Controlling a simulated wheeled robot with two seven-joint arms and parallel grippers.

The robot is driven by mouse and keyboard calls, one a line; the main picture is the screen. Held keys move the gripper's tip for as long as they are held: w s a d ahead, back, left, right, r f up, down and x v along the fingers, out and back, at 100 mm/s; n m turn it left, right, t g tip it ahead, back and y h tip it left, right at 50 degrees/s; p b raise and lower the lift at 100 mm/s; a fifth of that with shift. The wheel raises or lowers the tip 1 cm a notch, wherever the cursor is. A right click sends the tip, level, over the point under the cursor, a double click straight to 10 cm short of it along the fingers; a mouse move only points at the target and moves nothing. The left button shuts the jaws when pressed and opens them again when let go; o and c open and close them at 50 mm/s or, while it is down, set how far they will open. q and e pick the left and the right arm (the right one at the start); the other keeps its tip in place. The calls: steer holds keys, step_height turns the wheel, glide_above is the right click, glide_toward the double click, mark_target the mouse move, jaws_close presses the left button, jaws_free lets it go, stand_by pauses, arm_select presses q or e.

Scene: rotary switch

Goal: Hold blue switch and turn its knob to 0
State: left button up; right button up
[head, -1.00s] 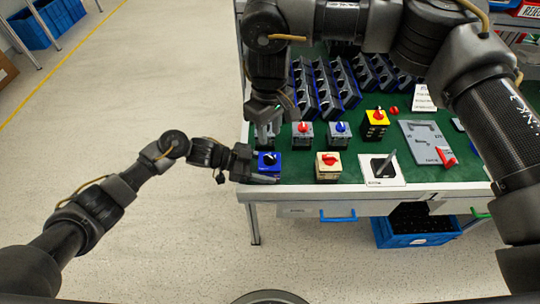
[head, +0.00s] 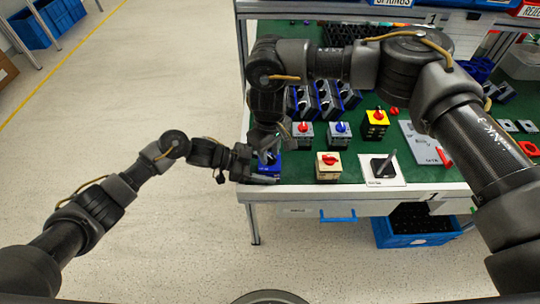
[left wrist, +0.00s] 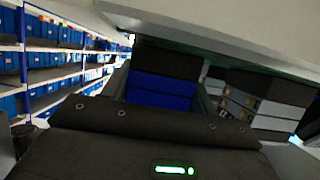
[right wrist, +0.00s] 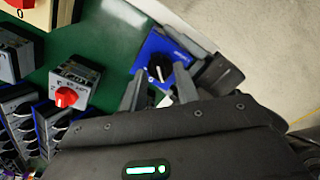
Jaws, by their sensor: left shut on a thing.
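The blue switch (head: 272,167) stands at the front left corner of the green table top, partly hidden by both grippers. My left gripper (head: 262,175) is shut on its body from the left. In the left wrist view the blue body (left wrist: 160,90) fills the space ahead of the palm. My right gripper (right wrist: 160,82) points down over the switch. Its fingers are apart, one on either side of the black knob (right wrist: 160,66). I cannot tell whether they touch it, and the knob's setting is not readable.
Grey switches with a red knob (head: 302,128) and a blue knob (head: 340,128) stand just behind. A cream switch with a red knob (head: 328,160) and a white plate with a black lever (head: 382,170) are to the right. The table's front edge is close.

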jaws_close()
steer(key=m, duration=0.7)
steer(key=shift+o, duration=0.2)
jaws_free()
